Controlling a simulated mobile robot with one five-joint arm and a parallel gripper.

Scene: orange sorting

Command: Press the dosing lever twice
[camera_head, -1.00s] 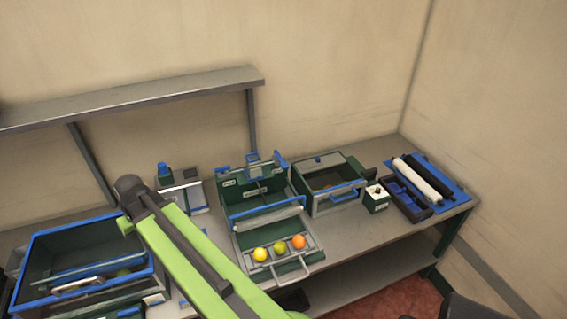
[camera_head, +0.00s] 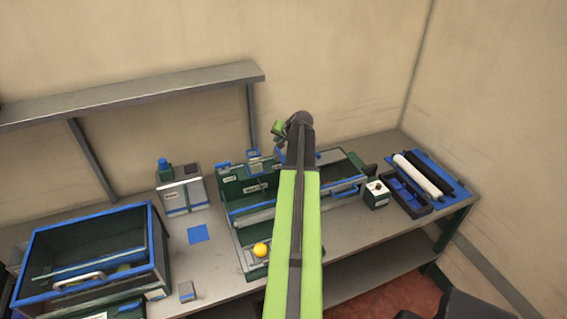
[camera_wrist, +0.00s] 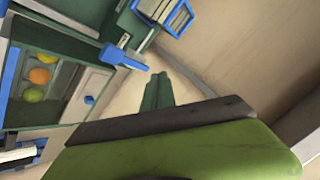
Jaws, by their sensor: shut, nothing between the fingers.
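My gripper (camera_head: 279,132) is above the back of the green middle unit (camera_head: 228,187) on the bench, hidden partly by my own arm. In the wrist view my dark green fingers (camera_wrist: 158,92) are together with nothing between them. A blue lever-like piece (camera_wrist: 123,57) with a grey stem lies left of the fingertips in that view, apart from them in the picture. I cannot tell for certain that it is the dosing lever. Beside it is a blue-edged slatted part (camera_wrist: 165,12), also seen in the head view (camera_head: 254,159).
A yellow fruit (camera_head: 261,250) lies on the front tray. The wall is close behind.

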